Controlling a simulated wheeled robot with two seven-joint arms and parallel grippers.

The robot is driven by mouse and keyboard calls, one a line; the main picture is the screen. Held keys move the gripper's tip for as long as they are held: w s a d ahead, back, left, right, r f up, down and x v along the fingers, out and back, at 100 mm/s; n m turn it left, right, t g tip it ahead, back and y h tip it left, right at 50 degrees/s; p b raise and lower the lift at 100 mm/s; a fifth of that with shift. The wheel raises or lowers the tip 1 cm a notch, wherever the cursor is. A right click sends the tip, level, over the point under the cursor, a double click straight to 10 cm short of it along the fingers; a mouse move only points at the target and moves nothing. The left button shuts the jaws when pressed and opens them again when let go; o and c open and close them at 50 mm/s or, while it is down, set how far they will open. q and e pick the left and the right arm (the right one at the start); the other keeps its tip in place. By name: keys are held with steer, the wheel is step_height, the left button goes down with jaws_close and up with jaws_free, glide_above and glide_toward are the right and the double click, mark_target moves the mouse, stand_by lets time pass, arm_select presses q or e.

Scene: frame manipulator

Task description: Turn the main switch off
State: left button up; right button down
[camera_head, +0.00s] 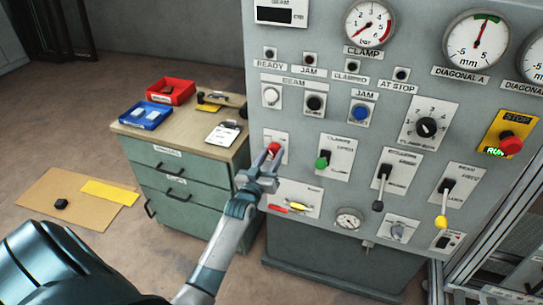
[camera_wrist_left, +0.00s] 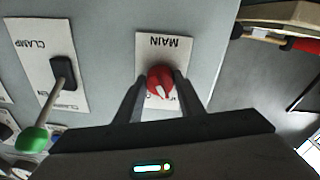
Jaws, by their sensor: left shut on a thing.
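The main switch is a red knob (camera_head: 273,149) on a white plate at the left edge of the grey panel. Part of the knob's plate is hidden by the gripper. My right gripper is not in view.
Right of the knob are a green-tipped lever (camera_head: 322,161), a black-tipped lever (camera_head: 378,204) and a yellow-tipped lever (camera_head: 441,220). A red stop button (camera_head: 510,144) is at the far right. A green drawer cabinet (camera_head: 185,185) with a red bin (camera_head: 171,91) stands left.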

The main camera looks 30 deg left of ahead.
arm_select(q)
steer(key=o, duration=1.1)
steer(key=shift+c, duration=0.2)
steer(key=shift+s, duration=0.1)
steer(key=shift+s+d+f, duration=0.15)
steer(key=shift+s, duration=0.4)
steer(key=b+v, duration=0.4)
steer(key=v, duration=1.2)
